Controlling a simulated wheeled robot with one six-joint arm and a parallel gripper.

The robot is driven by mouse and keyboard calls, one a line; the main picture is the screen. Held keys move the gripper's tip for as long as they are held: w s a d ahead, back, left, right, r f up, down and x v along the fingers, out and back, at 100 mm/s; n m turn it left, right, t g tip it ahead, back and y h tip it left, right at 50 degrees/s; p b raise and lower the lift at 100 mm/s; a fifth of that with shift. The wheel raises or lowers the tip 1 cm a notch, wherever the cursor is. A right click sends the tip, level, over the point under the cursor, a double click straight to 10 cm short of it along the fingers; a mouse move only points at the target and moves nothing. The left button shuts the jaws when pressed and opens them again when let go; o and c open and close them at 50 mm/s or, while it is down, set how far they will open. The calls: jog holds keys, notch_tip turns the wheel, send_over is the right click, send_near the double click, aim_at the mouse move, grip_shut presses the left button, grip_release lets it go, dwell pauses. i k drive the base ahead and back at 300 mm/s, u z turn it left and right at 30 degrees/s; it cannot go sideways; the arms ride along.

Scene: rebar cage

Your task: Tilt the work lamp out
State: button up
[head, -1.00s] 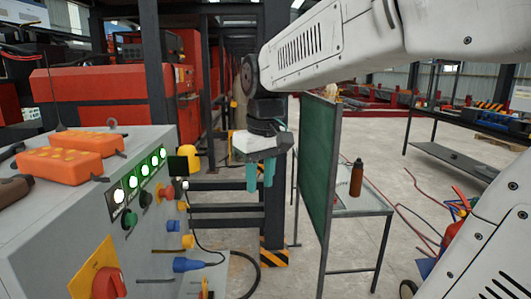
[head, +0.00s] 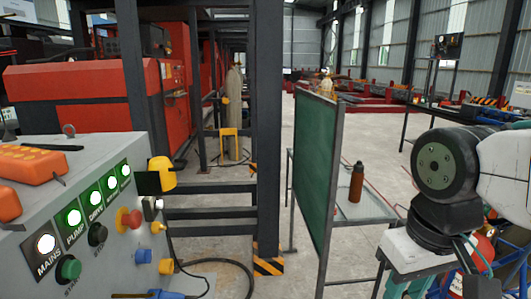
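A yellow fitting with a flat black plate (head: 160,174) sticks out at the far top edge of the grey control console. It may be the work lamp; I cannot tell for sure, and no lit lamp head shows. The fingertips are cut off by the bottom edge.
The grey console (head: 105,160) with lit buttons fills the left. A dark post (head: 268,130) stands mid-view. A green panel (head: 315,165) and a table with a brown bottle (head: 357,182) stand between post and gripper.

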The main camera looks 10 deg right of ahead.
aim_at(168, 174)
jog(key=z, duration=0.55)
jog(key=k, duration=1.1)
jog(key=u, duration=1.5)
jog(key=i, duration=1)
jog(key=u, duration=0.05)
